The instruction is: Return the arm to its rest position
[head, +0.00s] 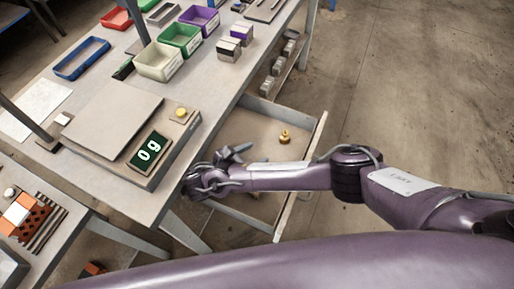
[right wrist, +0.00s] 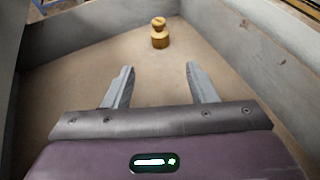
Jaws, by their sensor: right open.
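A small brass weight (head: 285,136) stands upright on the drawer floor, apart from the gripper. It also shows beyond the fingertips in the right wrist view (right wrist: 159,38). My right arm reaches in from the right of the head view. My left gripper is not in view.
A scale (head: 115,118) on the table shows 0 g, with a yellow button (head: 181,112) beside its plate. White (head: 158,62), green (head: 180,38) and purple (head: 200,20) bins stand behind it. Drawer walls are close around the gripper. Open floor (head: 420,80) lies to the right.

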